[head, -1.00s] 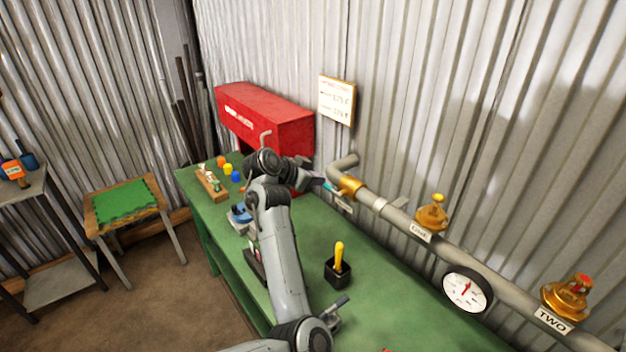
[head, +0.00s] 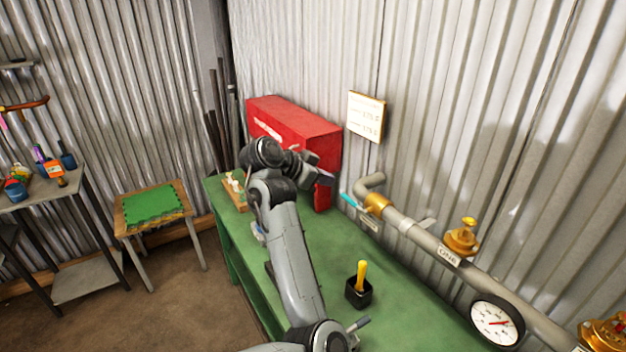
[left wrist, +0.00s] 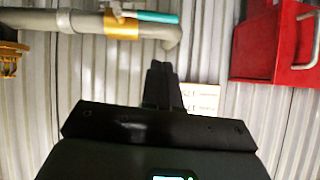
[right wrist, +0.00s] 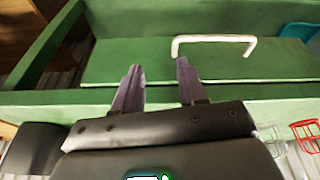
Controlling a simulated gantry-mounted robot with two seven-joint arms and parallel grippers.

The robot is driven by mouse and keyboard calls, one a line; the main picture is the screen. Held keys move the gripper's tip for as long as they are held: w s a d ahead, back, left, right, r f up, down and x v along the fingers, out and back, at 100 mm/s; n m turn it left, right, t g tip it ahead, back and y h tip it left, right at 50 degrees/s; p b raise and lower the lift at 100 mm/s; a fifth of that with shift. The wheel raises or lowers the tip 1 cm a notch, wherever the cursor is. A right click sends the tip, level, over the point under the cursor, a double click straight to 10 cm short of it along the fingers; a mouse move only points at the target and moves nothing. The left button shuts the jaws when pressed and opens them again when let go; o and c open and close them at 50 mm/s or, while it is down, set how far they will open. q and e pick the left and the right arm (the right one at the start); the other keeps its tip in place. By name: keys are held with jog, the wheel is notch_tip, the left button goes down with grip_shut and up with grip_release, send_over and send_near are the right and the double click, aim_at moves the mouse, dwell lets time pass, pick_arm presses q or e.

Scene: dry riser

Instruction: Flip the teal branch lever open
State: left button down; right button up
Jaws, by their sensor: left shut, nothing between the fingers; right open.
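The teal lever (head: 349,200) sits at the brass branch valve (head: 376,204), near the pipe's elbow end. In the left wrist view the teal lever (left wrist: 157,17) lies roughly parallel to the pipe, beside the brass fitting (left wrist: 121,27). My left gripper (head: 325,179) is up and left of the lever in the head view, in front of the red box, with a visible gap. In the left wrist view its fingers (left wrist: 160,75) are together and empty, below the lever. My right gripper (right wrist: 158,66) shows only in its wrist view, open and empty.
The red box (head: 295,131) stands behind my left arm. The grey pipe (head: 425,238) carries a brass valve (head: 462,238) and a gauge (head: 496,321). A black cup (head: 358,292) with a yellow-handled tool stands on the green bench (head: 405,300). A white handle (right wrist: 213,40) is ahead of my right gripper.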

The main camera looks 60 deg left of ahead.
pick_arm(q)
jog(key=shift+b+v, duration=0.4)
jog(key=shift+v, duration=1.4)
